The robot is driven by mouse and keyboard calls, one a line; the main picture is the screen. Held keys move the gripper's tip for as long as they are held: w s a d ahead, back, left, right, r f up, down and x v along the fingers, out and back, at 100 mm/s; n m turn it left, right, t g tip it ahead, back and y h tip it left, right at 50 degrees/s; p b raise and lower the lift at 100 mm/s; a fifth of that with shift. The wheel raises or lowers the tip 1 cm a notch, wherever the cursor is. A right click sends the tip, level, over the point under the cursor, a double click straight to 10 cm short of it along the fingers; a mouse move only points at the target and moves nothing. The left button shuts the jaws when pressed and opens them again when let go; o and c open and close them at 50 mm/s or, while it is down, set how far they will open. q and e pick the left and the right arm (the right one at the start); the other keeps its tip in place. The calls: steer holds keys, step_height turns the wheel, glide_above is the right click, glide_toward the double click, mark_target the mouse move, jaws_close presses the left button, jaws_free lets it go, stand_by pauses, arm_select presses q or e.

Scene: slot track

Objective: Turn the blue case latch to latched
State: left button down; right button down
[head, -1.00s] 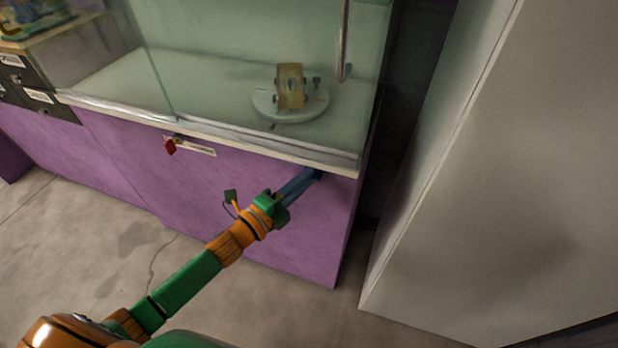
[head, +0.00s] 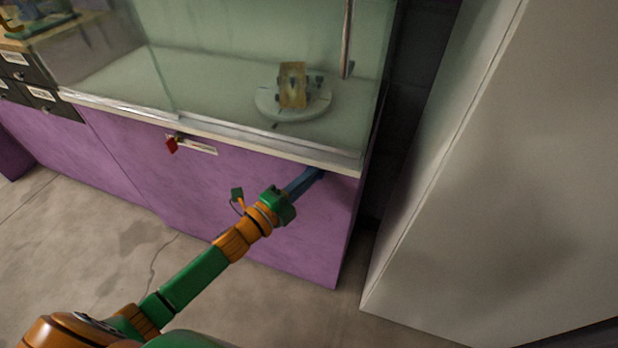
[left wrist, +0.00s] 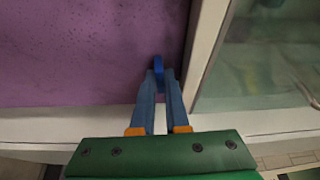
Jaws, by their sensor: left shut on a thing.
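The blue latch (left wrist: 158,68) shows in the left wrist view on the purple case front, close to the pale frame edge. My left gripper (left wrist: 159,80) is shut on it, with the blue fingertips on either side of the latch. In the head view my left gripper (head: 306,180) reaches the upper right part of the purple front, just under the pale ledge. The latch is hidden behind the fingers there. My right gripper is not in view.
A red knob (head: 172,145) sits on a slotted pale plate on the purple front (head: 130,160). Behind the glass stands a round white base (head: 265,101) with a tan block (head: 292,82). A large pale cabinet (head: 480,180) stands at the right. The floor (head: 60,240) at the left is clear.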

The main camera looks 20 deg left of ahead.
arm_select(q)
steer(key=shift+d+f+n+t+y+b, duration=0.1)
steer(key=shift+n+t+y+b, duration=0.85)
steer(key=shift+n, duration=2.7)
steer(key=shift+d+f+n+t+y+b, duration=0.1)
steer(key=shift+n+t+y+b, duration=0.8)
steer(key=shift+n, duration=2.7)
steer(key=shift+d+f+n+t+y+b, duration=0.1)
steer(key=shift+n+t+y+b, duration=0.8)
steer(key=shift+n, duration=2.75)
steer(key=shift+y+p, duration=0.35)
steer(key=shift+y, duration=0.2)
steer(key=shift+t, duration=0.25)
steer(key=c, duration=1.2)
jaws_free()
steer(key=v, duration=0.7)
